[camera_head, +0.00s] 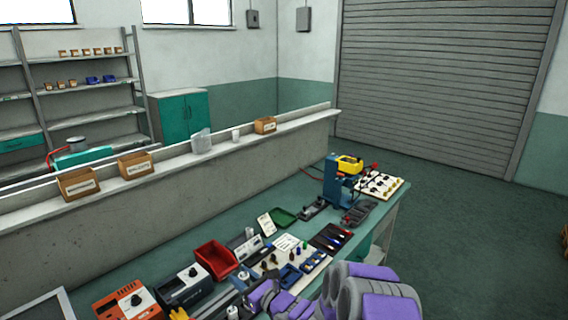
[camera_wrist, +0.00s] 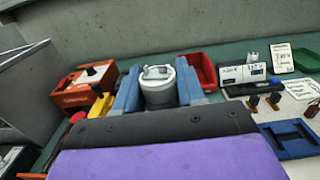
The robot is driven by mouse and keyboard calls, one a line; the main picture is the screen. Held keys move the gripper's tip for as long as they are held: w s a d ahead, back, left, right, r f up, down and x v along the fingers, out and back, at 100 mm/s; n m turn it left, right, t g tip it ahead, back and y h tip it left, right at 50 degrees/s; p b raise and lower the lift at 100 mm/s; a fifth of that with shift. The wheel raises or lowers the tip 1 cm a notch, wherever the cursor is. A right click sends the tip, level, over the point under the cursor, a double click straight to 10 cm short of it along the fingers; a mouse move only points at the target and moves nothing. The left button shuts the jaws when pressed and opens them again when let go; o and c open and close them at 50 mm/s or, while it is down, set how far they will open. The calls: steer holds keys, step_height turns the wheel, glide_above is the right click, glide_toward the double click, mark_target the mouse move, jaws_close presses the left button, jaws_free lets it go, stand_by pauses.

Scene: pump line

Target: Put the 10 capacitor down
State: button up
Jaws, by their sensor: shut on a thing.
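The capacitor (camera_wrist: 158,92) is a pale grey-white cylinder with a metallic top, upright in the wrist view. My gripper (camera_wrist: 157,80) is shut on it, with one blue finger on each side. The front of the gripper body hides the capacitor's lower part, so I cannot tell whether its base touches the bench. In the head view my grey and purple arm reaches over the near part of the bench (camera_head: 309,213), and the fingers are hard to make out there.
An orange device (camera_wrist: 84,88) stands left of my gripper and a red bin (camera_wrist: 203,68) behind it to the right. A meter with a display (camera_wrist: 243,75), a blue holder (camera_wrist: 290,139) and a white board with small parts lie further right. A concrete ledge (camera_head: 150,215) runs behind.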

steer(key=s+d+r+m+t+h, duration=0.1)
steer(key=d+r+m+t+h, duration=0.1)
steer(key=d+r, duration=0.3)
steer(key=s+d+r+m+t+h, duration=0.1)
steer(key=d+r, duration=0.5)
steer(key=d, duration=0.7)
steer(key=s+d+r+m+t+h, duration=0.1)
steer(key=d+r+m+t+h, duration=0.1)
steer(key=d+r+h, duration=0.3)
steer(key=d+m, duration=0.1)
steer(key=d, duration=0.3)
steer(key=shift+d+r+m+t+h, duration=0.2)
steer(key=shift+r+m+t+h, duration=0.1)
steer(key=shift+d, duration=0.1)
